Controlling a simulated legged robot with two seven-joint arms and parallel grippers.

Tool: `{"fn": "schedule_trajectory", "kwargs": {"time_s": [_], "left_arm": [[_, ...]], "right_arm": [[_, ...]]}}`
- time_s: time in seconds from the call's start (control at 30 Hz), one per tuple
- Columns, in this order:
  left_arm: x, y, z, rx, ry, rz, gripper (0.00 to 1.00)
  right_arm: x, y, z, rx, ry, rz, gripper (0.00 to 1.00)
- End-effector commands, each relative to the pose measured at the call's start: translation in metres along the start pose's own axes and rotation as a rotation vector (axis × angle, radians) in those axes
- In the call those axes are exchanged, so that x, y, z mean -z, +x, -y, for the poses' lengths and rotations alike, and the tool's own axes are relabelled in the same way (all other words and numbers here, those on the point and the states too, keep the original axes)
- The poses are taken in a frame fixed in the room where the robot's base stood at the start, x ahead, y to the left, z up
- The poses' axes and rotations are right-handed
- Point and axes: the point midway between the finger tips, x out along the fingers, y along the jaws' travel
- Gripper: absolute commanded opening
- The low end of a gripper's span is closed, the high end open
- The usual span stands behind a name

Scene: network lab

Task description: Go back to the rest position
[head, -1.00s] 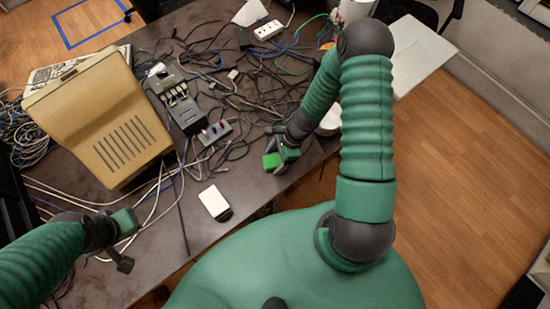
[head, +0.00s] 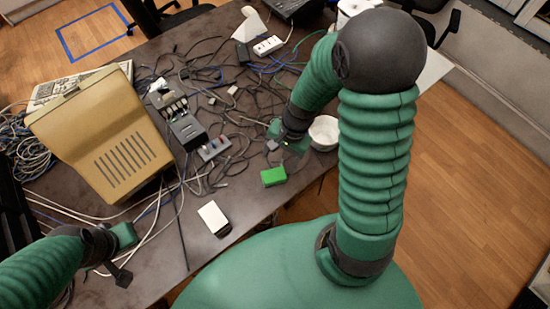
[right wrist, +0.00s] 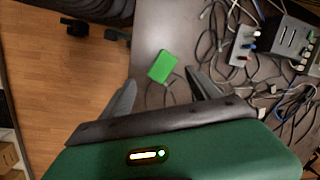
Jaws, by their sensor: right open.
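My right gripper (head: 272,143) is open and empty above the desk, near the white bowl. In the right wrist view its two fingers (right wrist: 160,95) stand wide apart. A green block (head: 273,176) lies on the desk near its front edge, apart from the gripper. The green block (right wrist: 162,66) also shows beyond the fingers in the right wrist view. My left gripper (head: 128,256) hangs at the lower left by the desk's front edge. Its jaws cannot be made out.
A beige computer case (head: 100,135) stands on the desk's left. A white box (head: 214,217) lies near the front edge. A white bowl (head: 324,132) stands at the right edge. Grey switch boxes (head: 187,131) and tangled cables cover the middle. Wooden floor (head: 465,190) is clear at right.

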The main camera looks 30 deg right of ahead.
Motion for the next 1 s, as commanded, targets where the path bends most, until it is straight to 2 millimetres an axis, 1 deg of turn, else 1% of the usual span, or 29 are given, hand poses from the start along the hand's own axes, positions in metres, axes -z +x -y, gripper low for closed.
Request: {"fn": "schedule_trajectory", "kwargs": {"time_s": [0.03, 0.1, 0.2, 0.27, 0.33, 1.0], "left_arm": [[0.000, 0.000, 0.000, 0.000, 0.000, 0.000, 0.00], [0.000, 0.000, 0.000, 0.000, 0.000, 0.000, 0.00], [0.000, 0.000, 0.000, 0.000, -0.001, 0.000, 0.00], [0.000, 0.000, 0.000, 0.000, -0.001, 0.000, 0.00], [0.000, 0.000, 0.000, 0.000, -0.001, 0.000, 0.00], [0.000, 0.000, 0.000, 0.000, 0.000, 0.000, 0.00]], "right_arm": [[-0.019, -0.018, 0.008, -0.015, -0.273, -0.064, 0.71], [-0.038, -0.037, 0.013, -0.042, -0.624, -0.142, 0.71], [-0.057, -0.054, 0.018, -0.068, -0.967, -0.220, 0.71], [-0.060, -0.058, 0.019, -0.077, -1.069, -0.244, 0.71], [-0.061, -0.059, 0.020, -0.082, -1.109, -0.251, 0.71], [-0.059, -0.059, 0.019, -0.081, -1.101, -0.250, 0.71]]}}
